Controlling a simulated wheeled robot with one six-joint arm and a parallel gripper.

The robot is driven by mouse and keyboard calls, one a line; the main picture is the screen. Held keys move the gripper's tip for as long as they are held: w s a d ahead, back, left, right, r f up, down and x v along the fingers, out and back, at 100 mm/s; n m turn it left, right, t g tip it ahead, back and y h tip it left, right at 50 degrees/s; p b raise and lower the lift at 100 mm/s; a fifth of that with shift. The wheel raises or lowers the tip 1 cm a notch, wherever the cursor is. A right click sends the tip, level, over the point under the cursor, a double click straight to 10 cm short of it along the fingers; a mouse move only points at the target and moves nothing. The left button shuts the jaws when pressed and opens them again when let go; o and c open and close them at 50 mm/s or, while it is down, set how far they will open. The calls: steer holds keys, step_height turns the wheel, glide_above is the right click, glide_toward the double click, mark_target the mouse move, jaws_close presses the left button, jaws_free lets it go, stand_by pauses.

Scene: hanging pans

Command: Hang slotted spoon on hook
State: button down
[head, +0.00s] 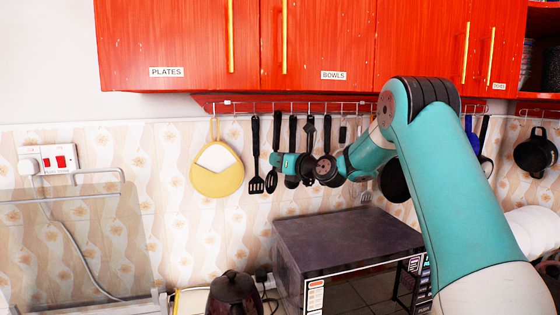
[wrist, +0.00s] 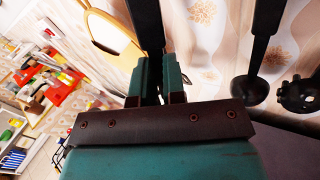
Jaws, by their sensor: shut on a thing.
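The black slotted spoon (head: 271,181) is upright in front of the wall, its bowl down and its handle reaching up near the hook rail (head: 300,104). My gripper (head: 276,159) is shut on the handle's lower part. The wrist view shows the dark handle (wrist: 146,28) between the two teal fingers (wrist: 159,72). I cannot tell whether the handle's top is on a hook. The spoon's bowl is hidden in the wrist view.
More black utensils hang close on the right, partly behind my arm. Red cabinets (head: 320,45) are above the rail. A microwave (head: 340,236) and a dark kettle (head: 234,293) stand below.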

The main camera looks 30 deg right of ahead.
steer(key=w, duration=0.1)
steer(key=w+p, duration=0.1)
steer(key=w, duration=0.1)
steer(key=w+d+f+p, duration=0.1)
steer(key=shift+w+d, duration=0.1)
steer(key=shift+w, duration=0.05)
stand_by(0.4)
steer(key=shift+f, duration=0.15)
stand_by(0.4)
steer(key=c, duration=1.1)
jaws_free()
